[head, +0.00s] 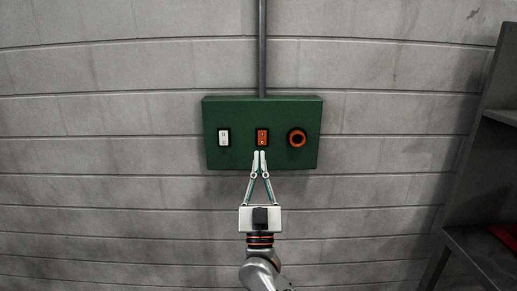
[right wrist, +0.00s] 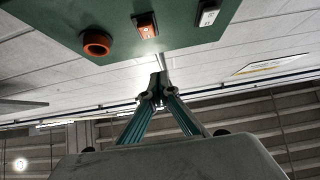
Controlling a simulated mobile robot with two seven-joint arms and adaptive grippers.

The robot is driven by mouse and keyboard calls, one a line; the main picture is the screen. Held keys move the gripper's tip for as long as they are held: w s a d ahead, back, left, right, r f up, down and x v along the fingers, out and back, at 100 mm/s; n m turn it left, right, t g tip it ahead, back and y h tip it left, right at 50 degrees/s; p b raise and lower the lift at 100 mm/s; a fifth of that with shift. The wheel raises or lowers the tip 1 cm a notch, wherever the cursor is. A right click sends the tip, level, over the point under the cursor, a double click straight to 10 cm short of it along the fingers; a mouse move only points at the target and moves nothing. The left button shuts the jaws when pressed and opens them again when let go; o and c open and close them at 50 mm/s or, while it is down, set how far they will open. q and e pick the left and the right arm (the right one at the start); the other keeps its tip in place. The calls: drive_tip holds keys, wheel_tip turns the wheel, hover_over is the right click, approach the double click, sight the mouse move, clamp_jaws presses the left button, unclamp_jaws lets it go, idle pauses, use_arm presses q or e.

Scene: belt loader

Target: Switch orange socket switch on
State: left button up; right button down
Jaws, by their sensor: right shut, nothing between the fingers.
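The orange socket switch (head: 262,137) is a small orange rocker in a dark frame, in the middle of the green box (head: 225,161) on the wall. It also shows in the right wrist view (right wrist: 146,27), near the top. My right gripper (head: 259,153) is shut and empty. In the head view its fingertips point up and appear just below the orange switch, over the lower part of the box. In the right wrist view the fingertips (right wrist: 158,80) appear below the box edge, apart from the switch. My left gripper is in neither view.
A white rocker switch (head: 223,137) sits left of the orange one, and a round orange-red knob (head: 297,138) sits right of it. A grey conduit (head: 262,50) runs up from the box. A dark shelf unit (head: 480,180) stands at the right. The wall around the box is clear.

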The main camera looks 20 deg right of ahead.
drive_tip(key=shift+s+r+b+v, duration=0.1)
drive_tip(key=shift+s+v, duration=0.05)
drive_tip(key=shift+v, duration=0.6)
drive_tip(key=shift+s+r+b+v, duration=0.1)
drive_tip(key=shift+r+v, duration=0.05)
drive_tip(key=shift+v, duration=0.65)
drive_tip(key=shift+s+r+b+v, duration=0.1)
drive_tip(key=shift+s+v, duration=0.05)
drive_tip(key=shift+v, duration=0.6)
drive_tip(key=shift+a, duration=0.15)
drive_tip(key=shift+f, duration=0.1)
drive_tip(key=s+a+f+n+g+y, duration=0.1)
drive_tip(key=s+f+n+g+y, duration=0.25)
drive_tip(key=f, duration=0.65)
drive_tip(key=s+a+f+n+g+y, duration=0.15)
drive_tip(key=f+y, duration=0.25)
drive_tip(key=f, duration=0.6)
drive_tip(key=s+f+n+g+y, duration=0.3)
drive_tip(key=s+f+g+y, duration=0.1)
drive_tip(key=f, duration=0.6)
drive_tip(key=s+d+f+g, duration=0.2)
drive_tip(key=s+f+g, duration=0.1)
drive_tip(key=s+f, duration=0.5)
drive_tip(key=s+d+f+g+h, duration=0.1)
drive_tip(key=s+d+f+g, duration=0.2)
drive_tip(key=s+f, duration=0.6)
drive_tip(key=shift+d+f+m+g, duration=0.3)
drive_tip(key=shift+f+g, duration=0.1)
drive_tip(key=shift+f, duration=0.05)
